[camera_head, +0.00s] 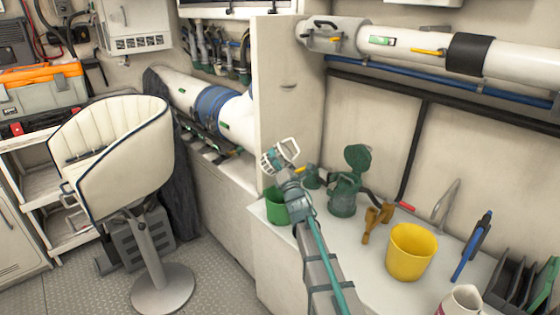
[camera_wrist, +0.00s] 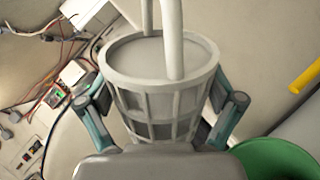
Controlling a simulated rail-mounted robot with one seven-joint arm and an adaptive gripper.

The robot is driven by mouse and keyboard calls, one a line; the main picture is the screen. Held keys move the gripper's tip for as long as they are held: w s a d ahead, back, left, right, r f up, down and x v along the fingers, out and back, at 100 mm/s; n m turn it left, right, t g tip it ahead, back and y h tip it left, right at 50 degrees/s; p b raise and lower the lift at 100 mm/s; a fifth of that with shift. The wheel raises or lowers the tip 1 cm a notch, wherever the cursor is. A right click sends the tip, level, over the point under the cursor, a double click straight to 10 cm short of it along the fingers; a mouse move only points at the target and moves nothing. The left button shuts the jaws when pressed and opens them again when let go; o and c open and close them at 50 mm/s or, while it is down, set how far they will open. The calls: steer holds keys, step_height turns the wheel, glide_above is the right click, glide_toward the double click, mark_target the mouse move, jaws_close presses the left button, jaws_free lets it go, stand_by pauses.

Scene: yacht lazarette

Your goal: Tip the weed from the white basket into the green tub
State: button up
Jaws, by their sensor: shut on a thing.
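The white basket (camera_head: 276,157), with slatted sides and a handle, is held up above the counter. It leans to the left in the head view. My gripper (camera_head: 290,176) is shut on it, and in the wrist view a teal finger lies along each side of the basket (camera_wrist: 160,78). The green tub (camera_head: 276,209) stands at the counter's left end, below the basket and apart from it. Its rim also shows at the lower right of the wrist view (camera_wrist: 272,158). I cannot make out any weed in the basket, and the tub's inside is mostly hidden.
A beige partition (camera_head: 283,95) rises just behind the basket. On the counter stand a dark green pump-like fitting (camera_head: 345,185), a brown fitting (camera_head: 376,220), a yellow bucket (camera_head: 410,252) and a white jug (camera_head: 461,300). A cream chair (camera_head: 110,155) is on the floor to the left.

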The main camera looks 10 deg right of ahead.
steer(key=n+p, duration=0.1)
steer(key=n, duration=0.1)
steer(key=r+n+g+y+p, duration=0.1)
steer(key=p, duration=0.1)
steer(key=n+g+p, duration=0.1)
steer(key=n+p, duration=0.1)
steer(key=shift+d+r+n+y, duration=0.1)
steer(key=shift+r+n+y, duration=0.2)
steer(key=shift+r+y, duration=0.1)
steer(key=n+g+p, duration=0.1)
steer(key=n+p, duration=0.1)
steer(key=p, duration=0.1)
steer(key=r+n+g+p, duration=0.1)
steer(key=n+p, duration=0.1)
steer(key=p, duration=0.2)
steer(key=shift+d, duration=0.15)
steer(key=shift+n+g+p, duration=0.4)
steer(key=shift+p, duration=0.25)
steer(key=shift+p, duration=0.3)
steer(key=shift+f, duration=0.15)
